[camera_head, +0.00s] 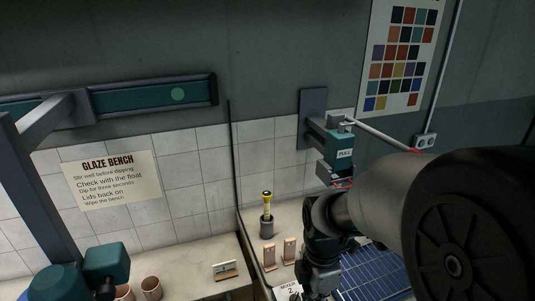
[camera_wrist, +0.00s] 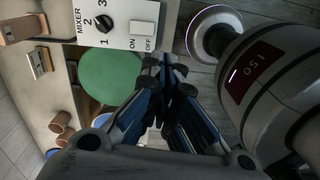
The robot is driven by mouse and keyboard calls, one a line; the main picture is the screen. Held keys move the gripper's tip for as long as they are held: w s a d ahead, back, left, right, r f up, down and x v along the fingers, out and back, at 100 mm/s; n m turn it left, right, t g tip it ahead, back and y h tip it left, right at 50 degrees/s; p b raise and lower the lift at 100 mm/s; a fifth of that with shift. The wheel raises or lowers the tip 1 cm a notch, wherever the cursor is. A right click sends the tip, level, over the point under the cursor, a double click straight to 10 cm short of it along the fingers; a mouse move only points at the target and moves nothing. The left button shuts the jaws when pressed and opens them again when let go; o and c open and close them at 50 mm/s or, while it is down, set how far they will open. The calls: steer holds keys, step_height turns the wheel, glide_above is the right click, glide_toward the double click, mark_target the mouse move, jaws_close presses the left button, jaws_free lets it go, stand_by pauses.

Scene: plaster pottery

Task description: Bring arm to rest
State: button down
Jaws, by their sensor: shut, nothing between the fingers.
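My gripper (camera_wrist: 170,75) shows in the wrist view with its dark blue fingers drawn together and nothing between them. It is in front of the white mixer panel (camera_wrist: 118,22) and a green disc (camera_wrist: 112,78); I cannot tell the gap. In the head view my arm (camera_head: 375,205) reaches in from the right, folds near the middle and drops towards the bottom edge. My fingertips cannot be made out there.
The bench holds a dark pot with a yellow-topped tool (camera_head: 267,203), upright sample pieces (camera_head: 289,251), a small card stand (camera_head: 225,270) and cups (camera_head: 151,288). A teal PULL unit (camera_head: 339,148) juts from the wall near my arm. A blue ribbed surface (camera_head: 375,275) lies beneath it.

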steer(key=s+d+r+m+t+b, duration=0.1)
steer(key=s+r+m, duration=0.4)
steer(key=m, duration=0.5)
steer(key=s+d+r+m+t+b, duration=0.1)
steer(key=s+r+m+t, duration=0.2)
steer(key=s+r+m, duration=0.3)
steer(key=s+m, duration=0.3)
steer(key=m, duration=0.1)
steer(key=shift+s+d+r+t, duration=0.15)
steer(key=shift+d+r+t, duration=0.15)
steer(key=shift+t, duration=0.1)
steer(key=shift+a, duration=0.2)
